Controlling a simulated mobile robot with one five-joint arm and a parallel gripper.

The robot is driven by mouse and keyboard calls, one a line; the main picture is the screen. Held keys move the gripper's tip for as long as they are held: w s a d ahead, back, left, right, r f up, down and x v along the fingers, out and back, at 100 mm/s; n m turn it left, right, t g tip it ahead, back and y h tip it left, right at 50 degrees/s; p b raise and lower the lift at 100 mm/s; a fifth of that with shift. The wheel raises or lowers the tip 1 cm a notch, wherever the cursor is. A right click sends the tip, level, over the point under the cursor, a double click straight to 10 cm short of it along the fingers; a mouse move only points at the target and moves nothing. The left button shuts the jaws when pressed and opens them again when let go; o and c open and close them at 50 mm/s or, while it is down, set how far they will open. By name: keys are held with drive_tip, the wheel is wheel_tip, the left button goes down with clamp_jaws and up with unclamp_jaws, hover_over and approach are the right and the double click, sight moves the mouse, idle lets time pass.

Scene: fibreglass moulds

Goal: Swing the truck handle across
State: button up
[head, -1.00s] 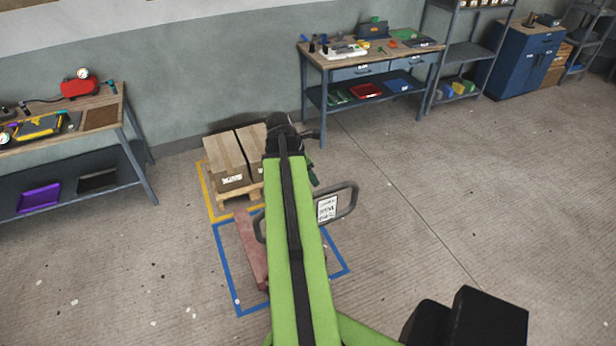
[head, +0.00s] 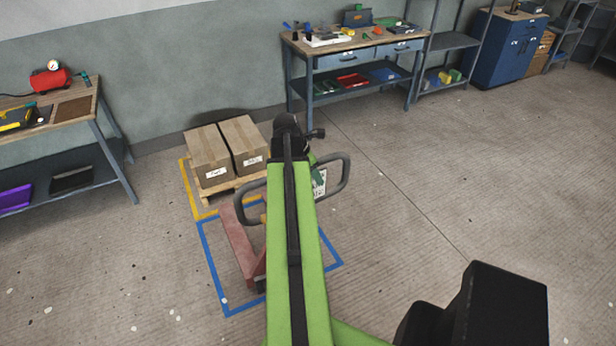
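The pallet truck's grey loop handle (head: 345,176) shows on both sides of my green arm, its left bend over the red fork. A white label plate sits inside the right part of the loop. The red truck body (head: 236,243) stands within a blue floor outline, with its middle hidden by my arm. My arm's black end is above and just beyond the handle in the picture. My gripper's fingers are hidden beneath the arm, so I cannot tell whether they touch the handle or are open.
Two cardboard boxes (head: 208,158) sit on a wooden pallet in a yellow outline (head: 189,190) just beyond the truck. A workbench (head: 350,50) stands behind, another bench (head: 88,108) at the left. The floor at the right is clear.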

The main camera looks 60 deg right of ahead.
clamp_jaws()
idle(0.4)
idle(1.1)
